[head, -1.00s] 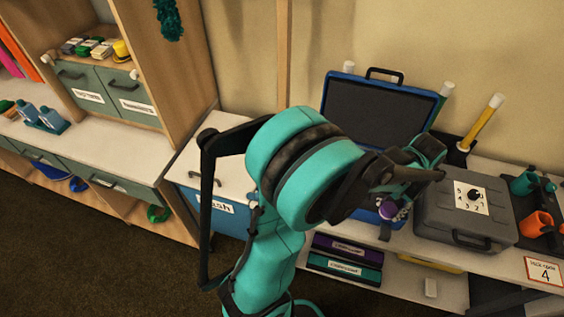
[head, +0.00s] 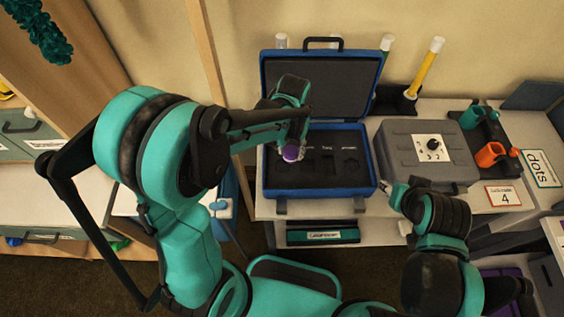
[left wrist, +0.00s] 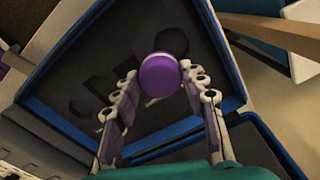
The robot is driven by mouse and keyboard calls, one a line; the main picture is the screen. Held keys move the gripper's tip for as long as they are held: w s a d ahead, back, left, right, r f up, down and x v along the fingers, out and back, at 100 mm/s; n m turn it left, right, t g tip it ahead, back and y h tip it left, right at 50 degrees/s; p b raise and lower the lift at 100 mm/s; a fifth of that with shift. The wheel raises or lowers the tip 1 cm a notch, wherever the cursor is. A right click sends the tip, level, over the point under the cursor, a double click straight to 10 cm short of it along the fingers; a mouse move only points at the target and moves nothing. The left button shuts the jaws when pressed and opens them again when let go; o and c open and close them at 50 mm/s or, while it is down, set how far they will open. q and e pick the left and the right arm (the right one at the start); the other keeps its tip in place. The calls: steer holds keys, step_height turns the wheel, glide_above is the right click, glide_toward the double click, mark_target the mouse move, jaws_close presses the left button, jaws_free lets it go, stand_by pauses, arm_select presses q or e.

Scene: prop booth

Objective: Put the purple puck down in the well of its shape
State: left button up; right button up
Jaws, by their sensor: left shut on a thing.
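The purple puck (head: 291,153) is held by my left gripper (head: 298,147), above the left part of the open blue case (head: 318,190). In the left wrist view the round puck (left wrist: 160,76) sits at the fingertips, with the dark foam behind it.
The case lid (head: 322,85) stands open at the back. A grey box with a dial (head: 408,155) stands close on the right, then orange and teal cups (head: 490,153) and a "4" card (head: 503,195). A yellow tube (head: 426,67) rises behind.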

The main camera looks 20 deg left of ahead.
arm_select(q)
steer(key=shift+s+a+f, duration=0.3)
steer(key=shift+a+f, duration=0.15)
steer(key=shift+a, duration=0.15)
steer(key=shift+s+a+f, duration=0.25)
steer(key=shift+a+f, duration=0.15)
steer(key=shift+a, duration=0.15)
steer(key=shift+f+b, duration=1.1)
steer(key=shift+f, duration=0.9)
